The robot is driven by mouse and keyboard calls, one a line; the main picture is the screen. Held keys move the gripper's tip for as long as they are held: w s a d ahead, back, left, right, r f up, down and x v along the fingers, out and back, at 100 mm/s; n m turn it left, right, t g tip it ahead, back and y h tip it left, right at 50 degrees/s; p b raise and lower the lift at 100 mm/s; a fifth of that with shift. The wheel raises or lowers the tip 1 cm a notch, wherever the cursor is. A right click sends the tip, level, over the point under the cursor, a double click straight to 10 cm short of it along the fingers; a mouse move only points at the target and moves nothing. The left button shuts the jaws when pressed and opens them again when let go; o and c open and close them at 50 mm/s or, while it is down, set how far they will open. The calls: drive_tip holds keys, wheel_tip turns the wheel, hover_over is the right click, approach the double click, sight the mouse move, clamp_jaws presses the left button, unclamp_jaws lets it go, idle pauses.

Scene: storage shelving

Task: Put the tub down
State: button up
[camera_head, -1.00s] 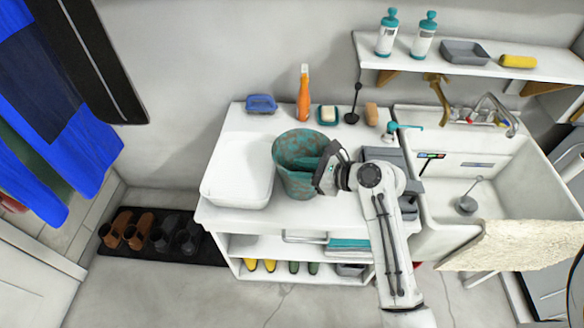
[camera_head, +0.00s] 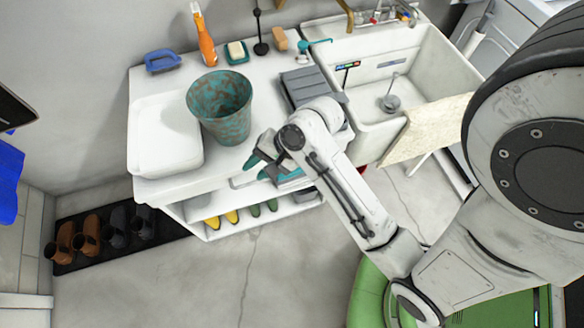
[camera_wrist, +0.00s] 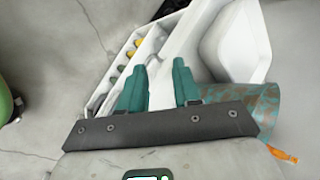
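A teal and brown mottled tub (camera_head: 224,112) stands upright on the white worktop, right of a white basin (camera_head: 165,140). In the wrist view, part of the tub (camera_wrist: 255,103) shows right of my fingers, partly hidden behind the dark gripper bar. My gripper (camera_head: 256,167) is at the worktop's front edge, below and right of the tub and apart from it. Its two teal fingers (camera_wrist: 159,75) are spread with nothing between them.
An orange bottle (camera_head: 204,42), a blue tray (camera_head: 162,61) and a soap dish (camera_head: 237,53) line the back of the worktop. A grey ribbed board (camera_head: 304,85) lies right of the tub. A sink (camera_head: 415,80) adjoins on the right. Shoes (camera_head: 118,225) sit on the floor left.

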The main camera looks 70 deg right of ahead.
drive_tip(key=s+a+f+n+g+h, duration=0.1)
drive_tip(key=s+n+g, duration=0.2)
drive_tip(key=s+n, duration=0.2)
drive_tip(key=s+a+f+n+g+h, duration=0.2)
drive_tip(key=s+n, duration=0.3)
drive_tip(key=n, duration=0.7)
drive_tip(key=shift+f+g+h, duration=0.3)
drive_tip(key=shift+g, duration=0.2)
